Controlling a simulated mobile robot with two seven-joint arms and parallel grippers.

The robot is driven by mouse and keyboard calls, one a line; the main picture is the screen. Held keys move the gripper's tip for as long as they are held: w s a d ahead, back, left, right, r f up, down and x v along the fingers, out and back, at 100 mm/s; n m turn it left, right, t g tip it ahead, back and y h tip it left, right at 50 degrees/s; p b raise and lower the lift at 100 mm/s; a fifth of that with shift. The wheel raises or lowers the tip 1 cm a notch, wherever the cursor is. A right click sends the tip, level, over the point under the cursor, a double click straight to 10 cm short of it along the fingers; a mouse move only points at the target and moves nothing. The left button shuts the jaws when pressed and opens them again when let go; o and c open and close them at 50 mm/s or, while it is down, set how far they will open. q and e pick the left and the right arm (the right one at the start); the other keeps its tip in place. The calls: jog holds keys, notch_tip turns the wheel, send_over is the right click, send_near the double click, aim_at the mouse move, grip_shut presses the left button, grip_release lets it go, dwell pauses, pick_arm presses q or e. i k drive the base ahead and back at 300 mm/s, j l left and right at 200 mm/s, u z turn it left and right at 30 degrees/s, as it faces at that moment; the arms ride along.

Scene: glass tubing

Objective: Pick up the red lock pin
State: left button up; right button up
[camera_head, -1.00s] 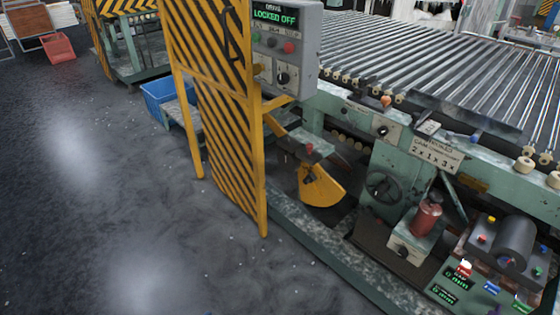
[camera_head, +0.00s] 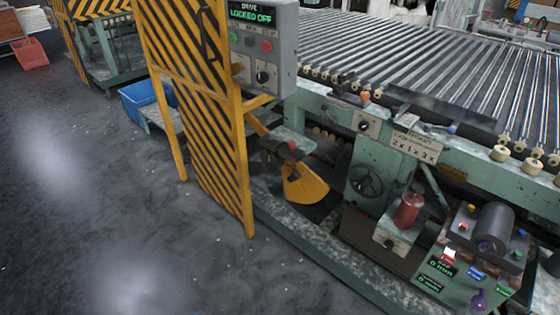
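The bracket is at the machine's near side, just right of the striped door and above a yellow sector-shaped plate (camera_head: 306,184). Neither of my grippers is in view.
A red cylinder (camera_head: 408,210) and a control panel (camera_head: 455,275) are at lower right. The floor (camera_head: 90,220) at left is clear.

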aim_at(292, 145)
jog(key=i+j+z, duration=0.1)
jog(key=i+j, duration=0.25)
jog(key=i, duration=0.25)
jog(key=i+j+z, duration=0.1)
jog(key=i+j, duration=0.35)
jog(key=i, duration=0.2)
